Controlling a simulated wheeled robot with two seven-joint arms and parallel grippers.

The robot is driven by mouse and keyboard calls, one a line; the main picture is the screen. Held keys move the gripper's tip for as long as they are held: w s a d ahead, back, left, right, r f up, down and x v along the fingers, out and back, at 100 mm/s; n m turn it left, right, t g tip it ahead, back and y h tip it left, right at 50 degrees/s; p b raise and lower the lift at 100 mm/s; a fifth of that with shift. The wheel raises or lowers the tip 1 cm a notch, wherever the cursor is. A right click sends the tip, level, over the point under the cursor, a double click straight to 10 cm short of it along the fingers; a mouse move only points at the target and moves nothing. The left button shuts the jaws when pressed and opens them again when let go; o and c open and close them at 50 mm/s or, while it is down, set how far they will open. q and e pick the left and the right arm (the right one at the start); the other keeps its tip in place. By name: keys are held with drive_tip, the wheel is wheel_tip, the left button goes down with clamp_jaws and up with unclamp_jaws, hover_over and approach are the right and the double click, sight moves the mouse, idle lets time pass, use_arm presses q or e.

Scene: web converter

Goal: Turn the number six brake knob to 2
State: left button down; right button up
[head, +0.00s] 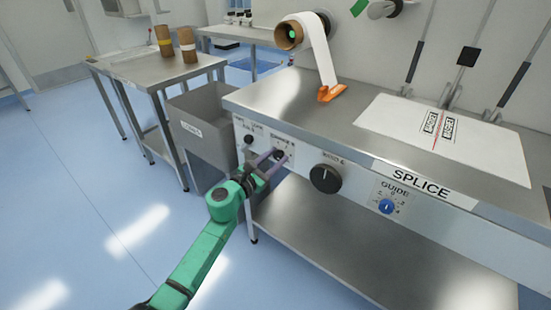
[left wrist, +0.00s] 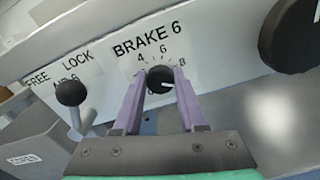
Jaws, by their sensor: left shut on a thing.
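The black number six brake knob (left wrist: 160,80) sits on the front panel under the label BRAKE 6 (left wrist: 150,38). The numbers 4, 6 and 8 show around it; the lower part of the scale is hidden. A small white mark shows on the knob's face, but I cannot tell exactly which number it points to. My left gripper (head: 271,159) reaches the panel from below, and its purple fingers are shut on the knob, one on each side. In the head view the knob (head: 279,154) is partly covered by the fingers. My right gripper is not in view.
A lever with a black ball (left wrist: 70,93) stands close left of the gripper, by FREE and LOCK. A large black knob (head: 325,178) and a blue GUIDE knob (head: 386,206) are to the right. A grey bin (head: 205,108) stands left. A steel shelf (head: 340,235) lies below.

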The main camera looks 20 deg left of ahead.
use_arm(q)
drive_tip(key=n, duration=0.5)
drive_tip(key=shift+n, duration=0.3)
drive_tip(key=n+p, duration=0.1)
drive_tip(key=n, duration=0.4)
drive_tip(key=shift+a, duration=0.1)
drive_tip(key=n+p, duration=0.1)
drive_tip(key=n, duration=0.3)
drive_tip(key=shift+n, duration=0.4)
drive_tip(key=n+p, duration=0.2)
drive_tip(key=n, duration=0.3)
drive_tip(key=shift+n, duration=0.3)
drive_tip(key=n+p, duration=0.2)
drive_tip(key=n, duration=0.2)
drive_tip(key=shift+f, duration=0.1)
drive_tip(key=n+p, duration=0.2)
drive_tip(key=n, duration=0.4)
drive_tip(key=n+p, duration=0.2)
drive_tip(key=n, duration=0.2)
drive_tip(key=shift+f, duration=0.15)
drive_tip(key=shift+n+p, duration=0.5)
drive_tip(key=shift+n, duration=2)
drive_tip(key=shift+f, duration=0.1)
